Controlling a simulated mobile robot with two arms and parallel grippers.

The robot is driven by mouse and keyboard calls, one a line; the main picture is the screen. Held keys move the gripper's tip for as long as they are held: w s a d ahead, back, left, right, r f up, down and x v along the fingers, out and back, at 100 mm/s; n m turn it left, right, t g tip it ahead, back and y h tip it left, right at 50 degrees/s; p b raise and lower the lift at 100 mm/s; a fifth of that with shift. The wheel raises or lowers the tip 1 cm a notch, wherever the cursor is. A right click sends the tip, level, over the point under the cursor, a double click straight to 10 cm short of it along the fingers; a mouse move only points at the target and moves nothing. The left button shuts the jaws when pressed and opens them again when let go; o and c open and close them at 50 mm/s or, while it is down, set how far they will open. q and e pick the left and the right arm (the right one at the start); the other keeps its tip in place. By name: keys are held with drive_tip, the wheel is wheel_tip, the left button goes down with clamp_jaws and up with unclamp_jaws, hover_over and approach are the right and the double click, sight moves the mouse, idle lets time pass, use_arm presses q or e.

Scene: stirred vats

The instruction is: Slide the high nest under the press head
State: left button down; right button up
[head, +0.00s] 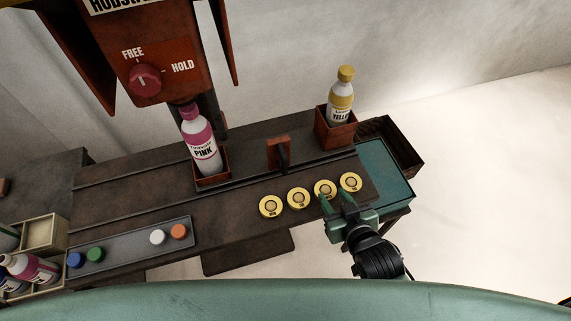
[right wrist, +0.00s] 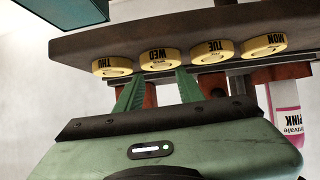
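A tall red-brown nest (head: 333,133) holds a yellow-capped bottle (head: 341,98) labelled YELLOW at the right end of the dark slide table. A lower red-brown nest (head: 213,181) holds a pink bottle (head: 199,140) beneath the press head (head: 150,65). My right gripper (head: 343,198) is open and empty at the table's front edge, by the yellow day discs. My left gripper is not in view.
A red knob (head: 145,79) on the press sits between FREE and HOLD marks. Yellow discs (head: 298,198) line the front edge. A grey tray (head: 130,249) holds coloured caps. A dark open bin (head: 391,146) and teal surface (head: 386,175) lie at the right end.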

sight(287, 169)
drive_tip(key=a+t+y, duration=0.1)
drive_tip(key=a+r+n+t+y, duration=0.1)
drive_tip(key=a, duration=0.1)
drive_tip(key=w+a+r+t+y, duration=0.1)
drive_tip(key=a, duration=0.1)
drive_tip(key=shift+a+r, duration=0.2)
drive_tip(key=shift+r, duration=0.05)
drive_tip(key=a+r+y, duration=0.1)
drive_tip(key=s+a+r+n+t+y, duration=0.1)
drive_tip(key=a, duration=0.1)
drive_tip(key=shift+w+a+r+n+y, duration=0.1)
drive_tip(key=shift+a+r+n+y, duration=0.1)
drive_tip(key=shift+n+y, duration=0.15)
drive_tip(key=shift+w+a, duration=0.2)
drive_tip(key=shift+w, duration=0.1)
drive_tip(key=p+x, duration=0.1)
drive_tip(key=x, duration=0.5)
drive_tip(key=shift+w+a+p, duration=0.1)
drive_tip(key=shift+w+p, duration=0.2)
drive_tip(key=shift+w, duration=0.05)
clamp_jaws()
